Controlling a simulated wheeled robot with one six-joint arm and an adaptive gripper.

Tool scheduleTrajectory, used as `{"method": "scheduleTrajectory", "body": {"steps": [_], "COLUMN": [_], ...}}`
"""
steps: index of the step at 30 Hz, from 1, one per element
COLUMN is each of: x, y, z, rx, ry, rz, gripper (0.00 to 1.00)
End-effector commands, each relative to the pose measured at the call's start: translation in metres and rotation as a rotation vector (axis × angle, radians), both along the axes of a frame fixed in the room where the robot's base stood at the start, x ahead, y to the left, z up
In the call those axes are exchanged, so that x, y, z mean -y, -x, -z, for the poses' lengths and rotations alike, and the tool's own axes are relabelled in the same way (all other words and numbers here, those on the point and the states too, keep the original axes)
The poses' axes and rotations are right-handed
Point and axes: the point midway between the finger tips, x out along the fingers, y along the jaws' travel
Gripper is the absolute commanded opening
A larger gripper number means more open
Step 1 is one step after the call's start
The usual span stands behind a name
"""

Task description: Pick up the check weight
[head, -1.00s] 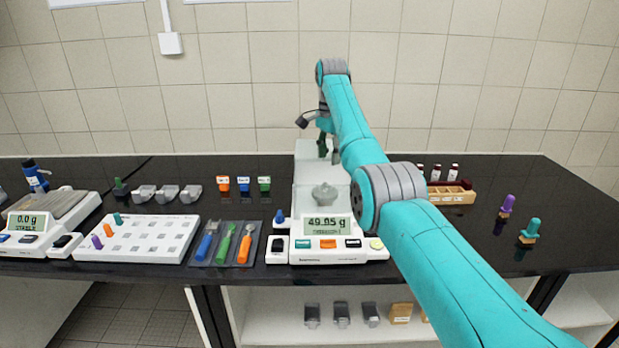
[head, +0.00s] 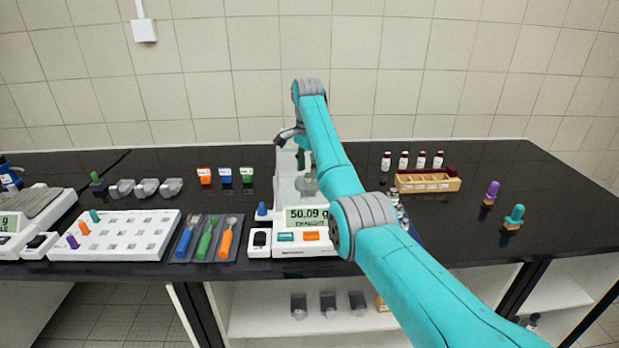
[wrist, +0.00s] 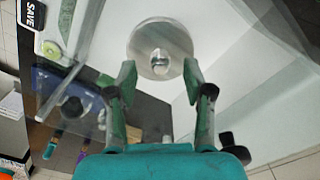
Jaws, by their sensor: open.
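The check weight (wrist: 160,62) appears as a small shiny metal piece on the round pan (wrist: 145,38) of the balance in the wrist view. In the head view the weight (head: 308,184) is a grey shape inside the glass draft shield, partly covered by my arm. My gripper (wrist: 160,78) is open and empty, with its green fingers apart on the left and right, short of the weight in the wrist picture. In the head view my gripper (head: 303,160) is over the chamber of the balance (head: 285,247). The balance display reads about 50.09 g.
Clear glass walls (wrist: 85,45) stand close to my gripper. Left of the balance are a tool mat (head: 208,253), a white rack (head: 110,238) and grey boats (head: 146,188). A wooden vial rack (head: 428,184) and two knobbed pieces stand right.

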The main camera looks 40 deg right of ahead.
Motion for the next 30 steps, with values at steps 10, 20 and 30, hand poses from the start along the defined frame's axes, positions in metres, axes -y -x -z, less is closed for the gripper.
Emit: {"method": "scheduleTrajectory", "body": {"steps": [10,20,30], "x": [-0.005,-0.005,-0.004], "y": [-0.001,-0.001,-0.002], "z": [0.023,0.023,0.017], "rx": [0.000,0.000,0.002], "ry": [0.000,0.000,0.001], "rz": [0.003,0.003,0.003], "gripper": [0.52,0.00,0.00]}}
